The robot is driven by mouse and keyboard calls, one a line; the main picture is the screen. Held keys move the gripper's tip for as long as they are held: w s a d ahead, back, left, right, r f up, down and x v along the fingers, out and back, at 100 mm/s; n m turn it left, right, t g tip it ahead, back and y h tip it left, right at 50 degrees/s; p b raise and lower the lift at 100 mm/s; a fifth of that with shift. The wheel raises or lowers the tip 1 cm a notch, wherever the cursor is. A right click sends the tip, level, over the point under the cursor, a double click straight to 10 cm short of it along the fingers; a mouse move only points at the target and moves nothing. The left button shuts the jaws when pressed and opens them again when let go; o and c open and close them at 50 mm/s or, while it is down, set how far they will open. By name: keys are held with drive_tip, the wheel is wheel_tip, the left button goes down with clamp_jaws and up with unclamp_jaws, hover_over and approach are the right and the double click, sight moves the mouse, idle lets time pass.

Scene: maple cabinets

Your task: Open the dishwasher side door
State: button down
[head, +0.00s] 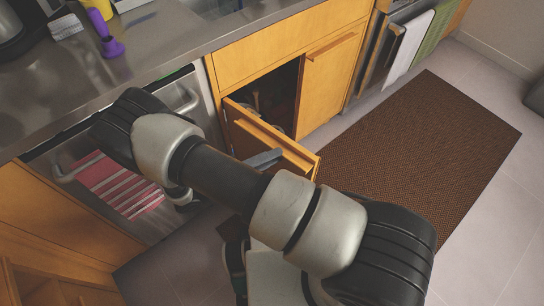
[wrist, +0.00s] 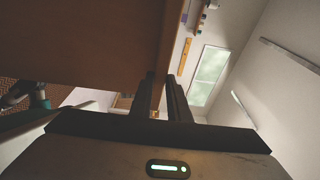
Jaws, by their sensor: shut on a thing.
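The wooden cabinet door (head: 280,143) beside the dishwasher stands swung out from its cabinet, with a dark gap behind it. In the wrist view the large brown panel (wrist: 80,40) fills the upper left, and my gripper (wrist: 166,80) is shut on its edge, one finger on each side. In the head view my arm crosses in front of the door's lower part and hides most of my gripper. The dishwasher (head: 60,150) is steel and sits left of the open door, partly behind my arm.
A red striped towel (head: 118,187) hangs on the dishwasher front. A steel counter (head: 150,45) runs above. A closed cabinet door (head: 327,82) is right of the opening. A brown mat (head: 420,150) covers the floor on the right, which is clear.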

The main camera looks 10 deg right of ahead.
drive_tip(key=shift+w, duration=0.1)
drive_tip(key=c, duration=1.7)
unclamp_jaws()
drive_tip(key=v, duration=1.7)
drive_tip(key=shift+a, duration=0.25)
